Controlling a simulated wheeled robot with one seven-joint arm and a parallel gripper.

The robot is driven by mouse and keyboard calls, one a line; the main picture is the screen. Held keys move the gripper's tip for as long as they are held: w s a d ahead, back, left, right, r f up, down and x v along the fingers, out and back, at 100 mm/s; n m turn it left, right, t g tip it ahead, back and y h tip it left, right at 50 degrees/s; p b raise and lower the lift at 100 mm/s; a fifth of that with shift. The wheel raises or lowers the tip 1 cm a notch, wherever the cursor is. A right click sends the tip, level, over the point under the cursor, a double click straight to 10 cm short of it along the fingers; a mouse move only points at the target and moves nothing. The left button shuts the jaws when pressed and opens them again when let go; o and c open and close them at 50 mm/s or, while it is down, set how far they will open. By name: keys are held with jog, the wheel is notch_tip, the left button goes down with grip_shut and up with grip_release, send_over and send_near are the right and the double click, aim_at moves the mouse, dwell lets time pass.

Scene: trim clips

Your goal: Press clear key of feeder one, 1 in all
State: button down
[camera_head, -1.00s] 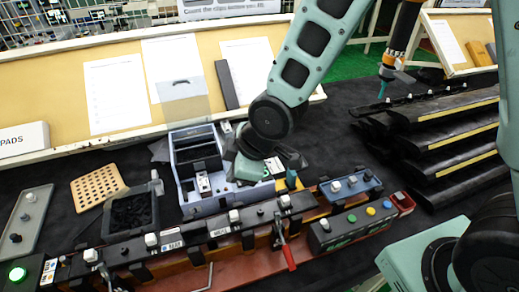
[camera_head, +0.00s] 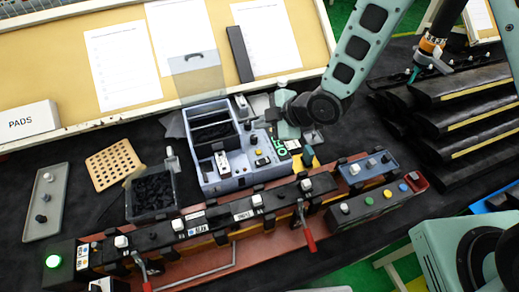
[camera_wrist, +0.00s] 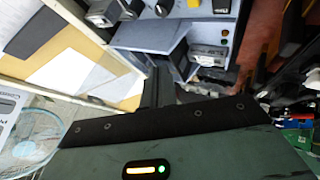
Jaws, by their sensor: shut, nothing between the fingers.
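The feeder is a blue-grey unit (camera_head: 228,182) with a dark open bin, standing behind the long black fixture. I cannot read which key is the clear key. My gripper (camera_head: 287,128) is just beyond the panel's right side, apart from the keys as far as I can see. It is shut and empty; its tips are mostly hidden in the head view. In the wrist view my dark fingers (camera_wrist: 156,88) show beside a grey unit (camera_wrist: 150,35) with buttons.
The black fixture rail (camera_head: 170,232) with white clips and red-handled clamps lies in front. A blue box (camera_head: 365,168) and a button box (camera_head: 365,205) stand at right. A bin of black parts (camera_head: 152,192) is at left. Dark trim strips (camera_head: 455,120) are stacked at right.

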aim_at(262, 153)
notch_tip(262, 153, down, 8)
jog(key=b, duration=0.5)
jog(key=shift+f, duration=0.15)
jog(key=shift+f+b, duration=0.25)
jog(key=shift+b, duration=0.1)
dwell(1.5)
jog(key=shift+f+b, duration=0.45)
jog(key=shift+b, duration=0.15)
jog(key=shift+f+b, duration=0.45)
jog(key=shift+b, duration=0.05)
dwell(0.6)
jog(key=shift+r, duration=0.1)
dwell(0.3)
jog(key=shift+r+p, duration=0.45)
jog(key=shift+r, duration=0.4)
